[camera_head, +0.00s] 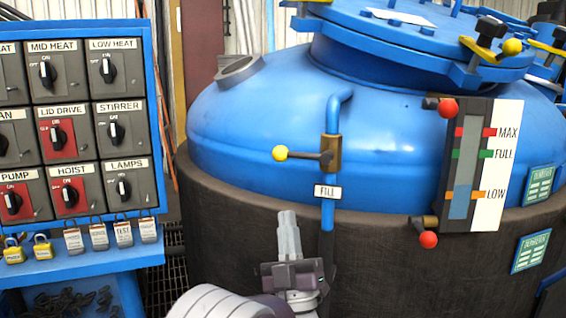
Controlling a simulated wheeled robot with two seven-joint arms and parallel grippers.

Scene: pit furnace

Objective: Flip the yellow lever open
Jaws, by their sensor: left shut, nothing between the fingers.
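A lever with a yellow ball end (280,153) sticks out to the left, roughly level, from a brass valve (331,153). The valve sits on a blue pipe (329,212) labelled FILL, in front of the blue vessel. My left gripper (288,218) points upward below the lever, with its fingers together and nothing between them. In the picture, its tips are clearly below the yellow ball and apart from it. My right gripper is not in view.
A blue switch panel (160,110) with rotary switches stands at left, with padlocks (99,236) along its lower edge. A level gauge (461,165) with red-ball levers is at right.

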